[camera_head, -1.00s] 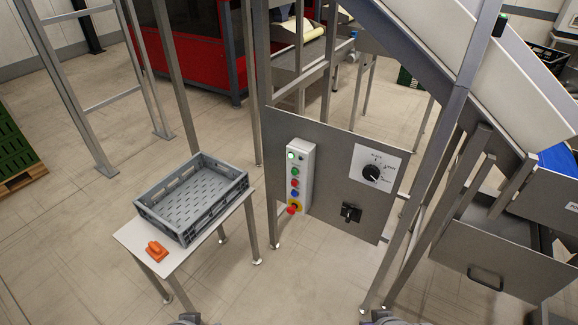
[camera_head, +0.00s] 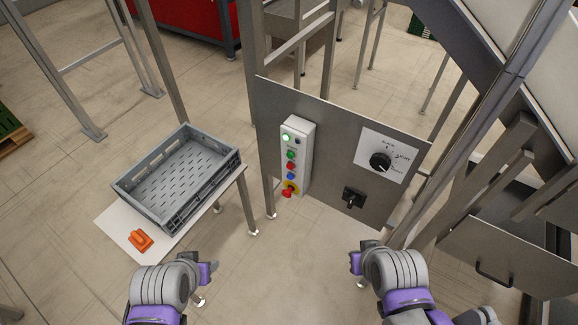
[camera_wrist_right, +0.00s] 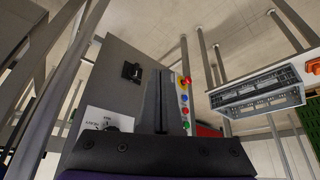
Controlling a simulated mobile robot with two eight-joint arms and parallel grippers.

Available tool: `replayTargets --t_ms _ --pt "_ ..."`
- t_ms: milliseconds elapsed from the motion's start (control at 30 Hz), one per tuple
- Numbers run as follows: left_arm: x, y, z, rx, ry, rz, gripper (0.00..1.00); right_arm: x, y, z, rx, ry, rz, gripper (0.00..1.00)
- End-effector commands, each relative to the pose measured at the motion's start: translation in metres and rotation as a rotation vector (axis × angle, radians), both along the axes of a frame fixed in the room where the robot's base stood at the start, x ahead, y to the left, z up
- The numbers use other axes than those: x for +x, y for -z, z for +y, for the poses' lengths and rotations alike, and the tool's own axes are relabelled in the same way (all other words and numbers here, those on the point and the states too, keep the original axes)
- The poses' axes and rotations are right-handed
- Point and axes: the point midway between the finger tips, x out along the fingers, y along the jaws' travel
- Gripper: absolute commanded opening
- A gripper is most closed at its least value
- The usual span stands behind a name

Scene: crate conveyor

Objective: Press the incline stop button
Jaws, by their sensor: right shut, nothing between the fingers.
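A pale control box (camera_head: 305,150) is mounted on the left of a grey metal panel (camera_head: 335,140). It has a lit green lamp (camera_head: 286,137) on top, then a green button (camera_head: 291,155), a red button (camera_head: 291,166), a blue button (camera_head: 290,176) and a red mushroom button (camera_head: 287,192) on yellow. Labels are too small to read. My right gripper (camera_head: 355,262) is below and right of the box, apart from it. In the right wrist view its fingers (camera_wrist_right: 162,100) are shut and empty, partly covering the box (camera_wrist_right: 182,100). My left gripper (camera_head: 209,272) is at lower left; its fingers are unclear.
A rotary dial (camera_head: 380,162) and a black switch (camera_head: 353,197) are on the same panel. A grey crate (camera_head: 180,177) and an orange object (camera_head: 140,241) are on a small white table (camera_head: 115,226) at left. Metal posts flank the panel. The floor in front is clear.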

Motion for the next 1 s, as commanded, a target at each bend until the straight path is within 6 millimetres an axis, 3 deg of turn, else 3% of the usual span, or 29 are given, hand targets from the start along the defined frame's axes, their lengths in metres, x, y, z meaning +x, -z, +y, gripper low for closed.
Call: replayTargets --t_ms 167,400,500,600,800,1000 --pt "-0.008 0.031 0.0 0.0 0.0 0.015 0.5 0.036 0.018 0.025 0.075 -0.011 -0.116 0.0" --pt "-0.019 0.111 0.0 0.0 0.0 0.043 0.5 0.153 0.047 0.116 0.409 0.029 -0.533 0.0" --pt "-0.02 0.145 0.0 0.0 0.0 0.054 0.5 0.191 0.058 0.151 0.582 0.079 -0.705 0.0" --pt "-0.018 0.176 0.0 0.0 0.0 0.065 0.5 0.216 0.074 0.177 0.746 0.148 -0.85 0.0" --pt "-0.015 0.22 0.0 0.0 0.0 0.08 0.5 0.235 0.104 0.199 0.978 0.28 -1.044 0.0" --pt "-0.013 0.231 0.0 0.0 0.0 0.084 0.5 0.235 0.114 0.201 1.061 0.338 -1.117 0.0"
